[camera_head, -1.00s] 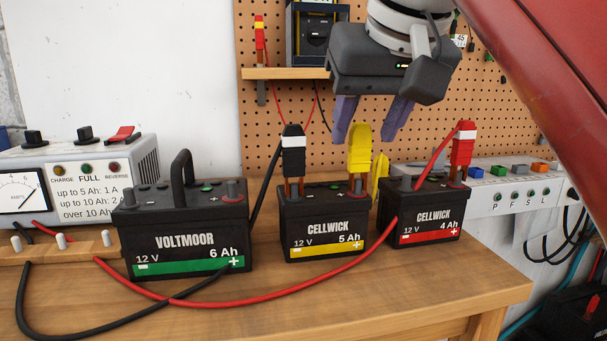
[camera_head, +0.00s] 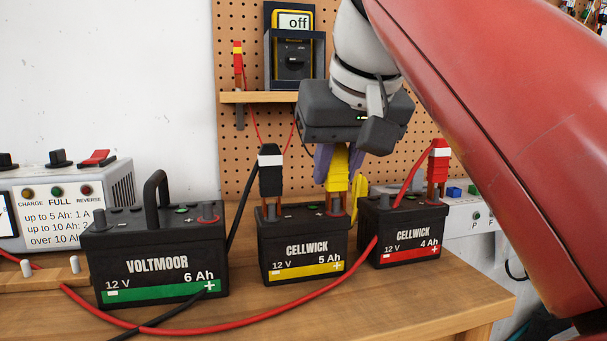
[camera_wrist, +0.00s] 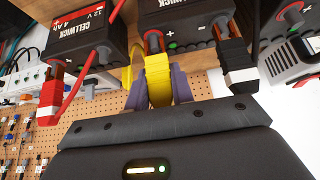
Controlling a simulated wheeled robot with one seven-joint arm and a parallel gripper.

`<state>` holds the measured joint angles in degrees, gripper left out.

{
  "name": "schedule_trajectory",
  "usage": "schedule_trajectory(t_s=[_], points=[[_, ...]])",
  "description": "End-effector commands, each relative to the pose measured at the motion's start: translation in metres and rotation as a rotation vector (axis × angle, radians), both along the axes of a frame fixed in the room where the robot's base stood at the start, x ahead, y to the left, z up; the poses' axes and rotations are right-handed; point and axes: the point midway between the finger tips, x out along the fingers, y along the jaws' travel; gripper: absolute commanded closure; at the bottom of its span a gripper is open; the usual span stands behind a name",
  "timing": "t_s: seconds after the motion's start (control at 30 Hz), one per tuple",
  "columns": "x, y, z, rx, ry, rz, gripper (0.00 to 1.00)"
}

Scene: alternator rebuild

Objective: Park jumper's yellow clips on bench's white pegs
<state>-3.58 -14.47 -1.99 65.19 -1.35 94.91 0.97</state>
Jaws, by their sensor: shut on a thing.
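A yellow clip (camera_head: 338,175) stands upright on the plus post of the Cellwick 5 Ah battery (camera_head: 280,243). My gripper (camera_head: 338,160) is over it from above, its purple fingers shut on the clip. The wrist view also shows the clip (camera_wrist: 158,78) between the fingers, its tip at the post. A second yellow piece (camera_head: 358,190) shows just behind and right of it, between two batteries; whether it is cable or another clip I cannot tell. White pegs (camera_head: 74,264) stand on a wooden strip at the far left, bare where visible.
A black clip (camera_head: 270,170) stands on the same battery's other post. A red clip (camera_head: 438,160) sits on the Cellwick 4 Ah battery (camera_head: 400,237). The Voltmoor battery (camera_head: 155,255) and charger (camera_head: 70,205) stand left. A red cable (camera_head: 290,303) crosses the bench front.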

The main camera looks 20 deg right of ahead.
Motion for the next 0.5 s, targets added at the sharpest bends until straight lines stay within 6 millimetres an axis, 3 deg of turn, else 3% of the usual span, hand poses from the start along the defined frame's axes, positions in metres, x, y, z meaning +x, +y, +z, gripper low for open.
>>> schedule_trajectory(t_s=[0.17,0.5], points=[[0.000,0.000,0.005,0.000,-0.001,0.000,0.88],[0.000,0.000,0.041,0.000,0.000,0.000,0.88]])
